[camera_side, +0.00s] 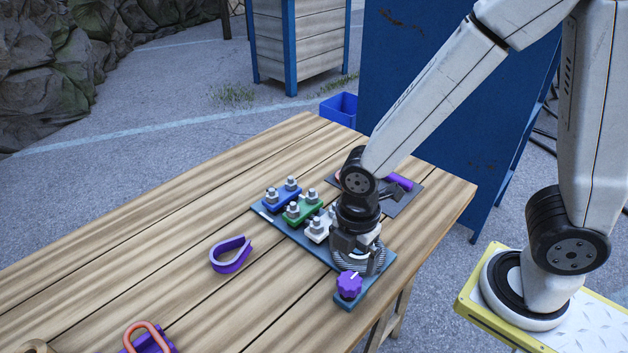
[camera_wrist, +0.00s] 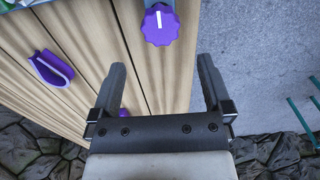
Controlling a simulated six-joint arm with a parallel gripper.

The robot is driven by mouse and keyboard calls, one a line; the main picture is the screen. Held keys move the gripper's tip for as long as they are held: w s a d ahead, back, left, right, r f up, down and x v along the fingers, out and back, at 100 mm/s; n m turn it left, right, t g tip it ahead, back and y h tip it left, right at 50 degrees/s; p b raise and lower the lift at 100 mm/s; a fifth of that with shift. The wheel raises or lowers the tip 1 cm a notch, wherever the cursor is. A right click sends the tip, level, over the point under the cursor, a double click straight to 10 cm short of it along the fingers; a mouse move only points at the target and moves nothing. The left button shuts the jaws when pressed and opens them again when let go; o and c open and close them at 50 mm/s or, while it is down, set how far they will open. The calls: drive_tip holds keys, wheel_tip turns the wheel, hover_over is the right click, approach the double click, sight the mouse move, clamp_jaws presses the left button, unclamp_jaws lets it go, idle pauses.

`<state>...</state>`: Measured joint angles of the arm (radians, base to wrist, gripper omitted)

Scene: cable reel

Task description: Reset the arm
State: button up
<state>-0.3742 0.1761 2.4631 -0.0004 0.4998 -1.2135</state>
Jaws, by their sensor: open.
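My gripper (camera_wrist: 162,68) is open in the wrist view, with nothing between its fingers. A purple knob (camera_wrist: 161,25) with a white mark lies past the fingertips, apart from them. In the side view the same knob (camera_side: 349,284) is at the near end of a blue-grey plate (camera_side: 318,248). My gripper (camera_side: 362,250) is beside and above that end of the plate there; its fingertips are hard to make out. Blue (camera_side: 283,198), green (camera_side: 303,212) and white (camera_side: 319,229) blocks with metal bolts stand in a row on the plate.
A purple loop (camera_side: 231,256) lies on the wooden table (camera_side: 200,205). An orange loop (camera_side: 150,331) is at the bottom left. A dark mat (camera_side: 408,196) with a purple-handled item is behind my wrist. A blue panel (camera_side: 420,90) stands behind the table. Left table boards are clear.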

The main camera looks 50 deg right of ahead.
idle(0.4)
drive_tip(key=shift+w+d+r+m, duration=0.2)
drive_tip(key=shift+d+m, duration=0.3)
drive_tip(key=shift+m, duration=0.4)
drive_tip(key=w+d+r+m+t, duration=0.2)
drive_tip(key=d+m, duration=0.7)
drive_tip(key=m, duration=0.7)
drive_tip(key=shift+r+t, duration=0.3)
